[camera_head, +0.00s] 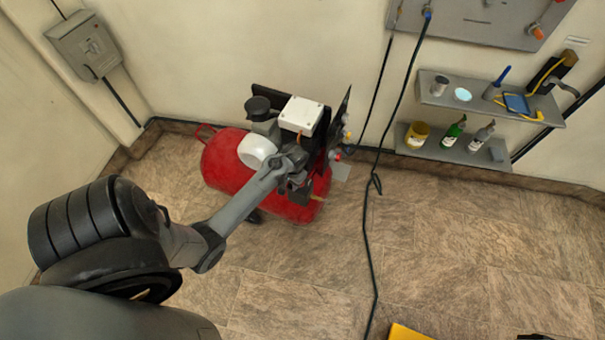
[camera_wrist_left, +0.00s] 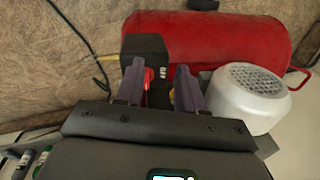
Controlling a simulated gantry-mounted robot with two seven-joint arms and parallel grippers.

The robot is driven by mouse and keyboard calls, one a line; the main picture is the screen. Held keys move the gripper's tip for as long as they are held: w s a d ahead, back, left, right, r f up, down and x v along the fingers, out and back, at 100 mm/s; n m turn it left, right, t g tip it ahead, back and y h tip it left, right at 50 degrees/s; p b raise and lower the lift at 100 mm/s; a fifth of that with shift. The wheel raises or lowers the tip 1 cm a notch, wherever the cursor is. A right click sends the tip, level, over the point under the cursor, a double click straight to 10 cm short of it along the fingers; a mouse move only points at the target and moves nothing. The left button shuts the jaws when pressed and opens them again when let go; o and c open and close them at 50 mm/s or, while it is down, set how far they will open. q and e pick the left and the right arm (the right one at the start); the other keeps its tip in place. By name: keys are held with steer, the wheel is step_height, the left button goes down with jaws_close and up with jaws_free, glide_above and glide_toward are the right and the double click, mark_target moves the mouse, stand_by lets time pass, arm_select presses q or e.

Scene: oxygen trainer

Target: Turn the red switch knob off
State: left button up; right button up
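The red switch knob (camera_wrist_left: 148,77) is on a black switch box (camera_wrist_left: 146,46) with a white marking, in front of the red tank. It shows between the two fingers of my left gripper (camera_wrist_left: 160,69), closer to the left finger in the left wrist view. The fingers are apart, with a dark gap between the knob and the right finger. I cannot tell whether the left finger touches it. The knob's lower part is hidden by the gripper. In the head view my left arm reaches the compressor, and the knob cannot be made out there. My right gripper is not in view.
The red compressor tank (camera_head: 225,160) stands on the tiled floor by the wall. A silver motor housing (camera_wrist_left: 250,95) is right of my fingers in the wrist view. A dark hose (camera_head: 366,235) hangs to the floor. Shelves (camera_head: 490,97) hold bottles at the right.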

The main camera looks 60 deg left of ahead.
arm_select(q)
steer(key=w+a+r+n+h+p, duration=0.1)
steer(key=w+a+r+n+p, duration=0.1)
steer(key=w+a+r, duration=0.3)
steer(key=shift+t, duration=0.3)
steer(key=f+b, duration=0.1)
steer(key=f, duration=0.3)
steer(key=d+f+b, duration=0.1)
steer(key=f, duration=0.2)
steer(key=d+f+b, duration=0.1)
steer(key=f+b, duration=0.1)
steer(key=f, duration=0.2)
steer(key=shift+w+d+f, duration=0.15)
steer(key=shift+w+f, duration=0.15)
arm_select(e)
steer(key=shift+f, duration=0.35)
arm_select(q)
steer(key=shift+c, duration=0.3)
jaws_close()
